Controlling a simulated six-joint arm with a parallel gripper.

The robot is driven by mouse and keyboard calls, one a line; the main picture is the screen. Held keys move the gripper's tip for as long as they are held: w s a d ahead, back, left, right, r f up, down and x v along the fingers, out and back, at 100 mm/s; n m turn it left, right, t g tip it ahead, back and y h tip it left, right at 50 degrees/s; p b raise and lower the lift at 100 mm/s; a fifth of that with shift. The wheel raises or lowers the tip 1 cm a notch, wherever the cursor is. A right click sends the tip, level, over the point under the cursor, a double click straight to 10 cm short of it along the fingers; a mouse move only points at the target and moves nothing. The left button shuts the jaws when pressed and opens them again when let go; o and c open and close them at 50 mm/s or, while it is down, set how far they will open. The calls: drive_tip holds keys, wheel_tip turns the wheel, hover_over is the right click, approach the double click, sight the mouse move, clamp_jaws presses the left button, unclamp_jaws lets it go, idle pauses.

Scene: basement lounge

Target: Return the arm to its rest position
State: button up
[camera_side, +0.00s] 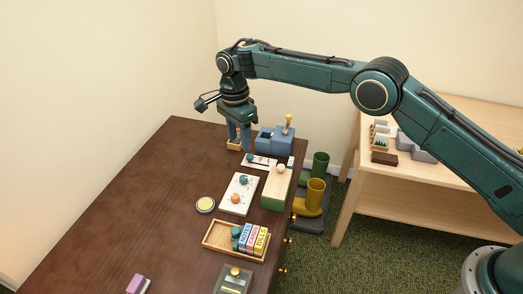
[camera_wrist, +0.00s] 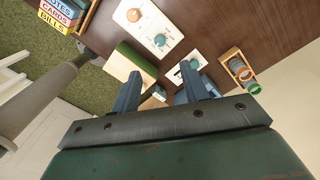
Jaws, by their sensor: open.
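My green arm reaches in from the right, bent high over the dark wooden cabinet top (camera_side: 150,190). My gripper (camera_side: 239,138) hangs pointing down near the cabinet's far end. In the wrist view my gripper (camera_wrist: 160,88) shows two blue fingers spread apart, with nothing held between them. A small wooden holder with round pieces (camera_wrist: 238,70) is beyond the right finger; in the side view the fingers partly hide it. A blue box (camera_side: 276,140) with a yellow-topped peg stands just right of the fingers.
Boots (camera_side: 313,191) stand beside the cabinet. A light wood table (camera_side: 420,180) is at right. The cabinet's left is mostly clear.

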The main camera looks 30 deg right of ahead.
drive_tip(key=shift+r, duration=0.1)
drive_tip(key=s+d+r+n+t, duration=0.1)
drive_tip(key=s+d+r+n, duration=0.1)
drive_tip(key=s+d+r, duration=0.45)
drive_tip(key=s+d+r+n+t, duration=0.1)
drive_tip(key=s+d+r+n, duration=0.25)
drive_tip(key=r, duration=0.55)
drive_tip(key=s+d+r+n+t, duration=0.1)
drive_tip(key=s+d+r+n, duration=0.1)
drive_tip(key=s+d+r, duration=0.45)
drive_tip(key=s+d+r+n+t, duration=0.1)
drive_tip(key=s+d+r+n, duration=0.15)
drive_tip(key=s, duration=0.35)
drive_tip(key=s+d+r+n+t, duration=0.1)
drive_tip(key=s+d+r+n, duration=0.15)
drive_tip(key=s, duration=0.35)
drive_tip(key=s+d+f+n, duration=0.1)
drive_tip(key=s+d+f, duration=0.1)
drive_tip(key=s, duration=0.4)
drive_tip(key=s+d+f+n+t, duration=0.1)
drive_tip(key=s+d+f+n, duration=0.1)
drive_tip(key=s+f, duration=0.2)
drive_tip(key=s, duration=0.3)
drive_tip(key=shift+s+f, duration=0.2)
drive_tip(key=shift+f, duration=0.05)
